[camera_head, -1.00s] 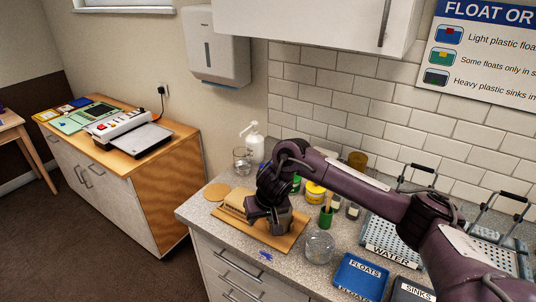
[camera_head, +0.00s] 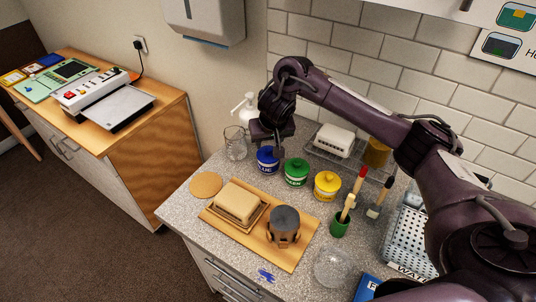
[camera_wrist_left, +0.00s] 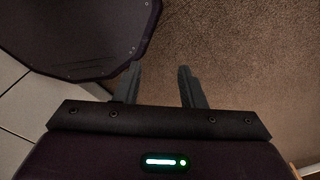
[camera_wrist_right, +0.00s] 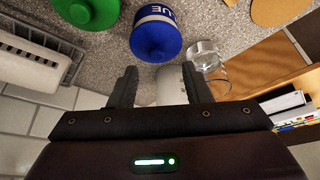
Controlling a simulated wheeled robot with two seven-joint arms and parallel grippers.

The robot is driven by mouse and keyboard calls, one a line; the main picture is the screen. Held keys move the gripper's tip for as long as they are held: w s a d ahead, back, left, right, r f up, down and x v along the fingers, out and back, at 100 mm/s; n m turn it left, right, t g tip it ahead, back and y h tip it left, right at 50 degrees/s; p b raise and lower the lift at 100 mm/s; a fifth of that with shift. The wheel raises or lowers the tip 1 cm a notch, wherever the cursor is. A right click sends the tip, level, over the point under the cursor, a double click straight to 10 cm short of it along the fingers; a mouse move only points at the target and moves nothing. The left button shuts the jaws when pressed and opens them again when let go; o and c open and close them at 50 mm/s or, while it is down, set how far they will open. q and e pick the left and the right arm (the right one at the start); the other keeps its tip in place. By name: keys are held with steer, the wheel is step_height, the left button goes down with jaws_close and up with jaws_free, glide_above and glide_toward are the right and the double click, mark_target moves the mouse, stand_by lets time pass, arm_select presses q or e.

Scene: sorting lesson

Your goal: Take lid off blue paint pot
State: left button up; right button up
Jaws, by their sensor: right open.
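The blue paint pot (camera_head: 267,167) stands on the counter with its blue knobbed lid (camera_head: 268,154) on. The right wrist view shows the lid (camera_wrist_right: 155,40) near the top middle, with part of the white label beside it. My right gripper (camera_head: 268,142) is just above the blue pot in the head view. Its fingers (camera_wrist_right: 160,75) are apart and empty, a little short of the lid in the wrist picture; I cannot tell whether they touch it. My left gripper (camera_wrist_left: 160,72) is open and empty over brown floor.
A green pot (camera_head: 296,175) and a yellow pot (camera_head: 327,188) stand right of the blue one. A glass jug (camera_head: 236,143) and a pump bottle (camera_head: 243,108) are close on its left. A wire rack (camera_head: 322,152) is behind; a wooden board (camera_head: 290,262) is in front.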

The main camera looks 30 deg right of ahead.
mark_target(268, 148)
steer(key=f, duration=0.1)
steer(key=d+f, duration=0.1)
steer(key=shift+w+f+p, duration=0.35)
steer(key=shift+w+p, duration=0.05)
steer(key=shift+x, duration=1.15)
steer(key=shift+w+a, duration=0.1)
steer(key=c, duration=0.5)
steer(key=shift+c, duration=2.1)
arm_select(q)
steer(key=shift+w+d+r, duration=0.2)
steer(key=shift+w+d, duration=0.05)
steer(key=shift+w, duration=0.25)
steer(key=shift+w+d+r, duration=0.15)
steer(key=shift+w+d, duration=0.1)
steer(key=shift+w, duration=0.2)
arm_select(e)
jaws_close()
